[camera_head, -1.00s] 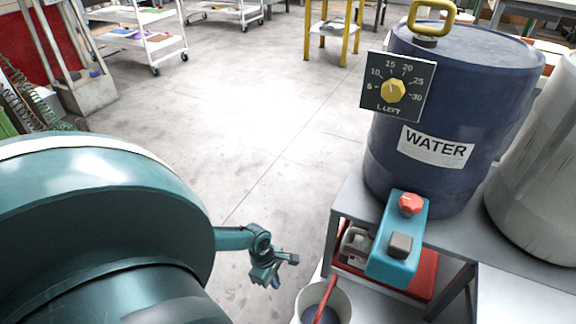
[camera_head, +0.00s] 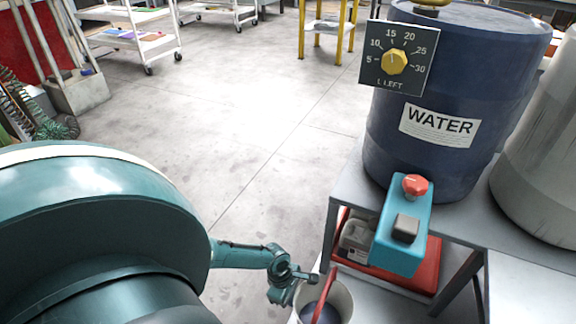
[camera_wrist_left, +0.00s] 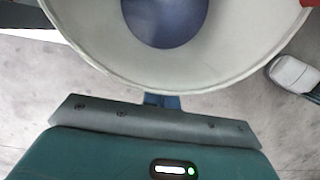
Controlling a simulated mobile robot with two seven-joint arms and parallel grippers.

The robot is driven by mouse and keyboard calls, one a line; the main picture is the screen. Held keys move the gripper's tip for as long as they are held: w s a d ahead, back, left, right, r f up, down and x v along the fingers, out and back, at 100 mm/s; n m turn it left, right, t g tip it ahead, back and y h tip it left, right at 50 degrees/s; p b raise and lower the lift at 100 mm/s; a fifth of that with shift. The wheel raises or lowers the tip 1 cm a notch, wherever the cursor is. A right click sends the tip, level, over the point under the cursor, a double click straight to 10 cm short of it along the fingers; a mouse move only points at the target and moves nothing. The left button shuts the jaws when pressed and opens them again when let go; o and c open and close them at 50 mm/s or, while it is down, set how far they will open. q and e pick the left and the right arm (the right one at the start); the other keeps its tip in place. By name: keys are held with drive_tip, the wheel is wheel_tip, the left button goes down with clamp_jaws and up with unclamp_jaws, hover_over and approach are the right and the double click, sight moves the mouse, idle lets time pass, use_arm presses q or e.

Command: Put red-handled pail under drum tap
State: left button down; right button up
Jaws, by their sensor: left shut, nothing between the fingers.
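The pail (camera_head: 345,297), off-white with a red handle (camera_head: 326,291) lying across its mouth, stands at the bottom of the head view, below and left of the tap. In the left wrist view the pail's rim (camera_wrist_left: 150,88) fills the top, with a dark blue round patch inside. The blue drum (camera_head: 412,155) marked WATER has a teal tap box (camera_head: 396,257) with a red knob (camera_head: 415,186) and a grey button. My left gripper (camera_head: 300,283) is shut and empty beside the pail's left rim; I cannot tell whether it touches. My right gripper is out of view.
The drum stands on a grey bench (camera_head: 347,190). A red tray (camera_head: 425,277) with a clear container lies beneath, behind the tap. A pale drum (camera_head: 545,160) stands at the right. A dial plate (camera_head: 397,58) hangs before the blue drum. The floor at left is open.

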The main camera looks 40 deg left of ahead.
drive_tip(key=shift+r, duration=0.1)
use_arm(q)
drive_tip(key=w+d+p, duration=0.1)
drive_tip(key=w+r+p, duration=0.1)
drive_tip(key=shift+d+p, duration=0.35)
drive_tip(key=d+p, duration=0.1)
drive_tip(key=d, duration=0.2)
drive_tip(key=w+d, duration=0.1)
drive_tip(key=d, duration=0.2)
drive_tip(key=d+f+p, duration=0.1)
drive_tip(key=d, duration=0.2)
drive_tip(key=shift+w+d+p, duration=0.2)
drive_tip(key=shift+p, duration=0.1)
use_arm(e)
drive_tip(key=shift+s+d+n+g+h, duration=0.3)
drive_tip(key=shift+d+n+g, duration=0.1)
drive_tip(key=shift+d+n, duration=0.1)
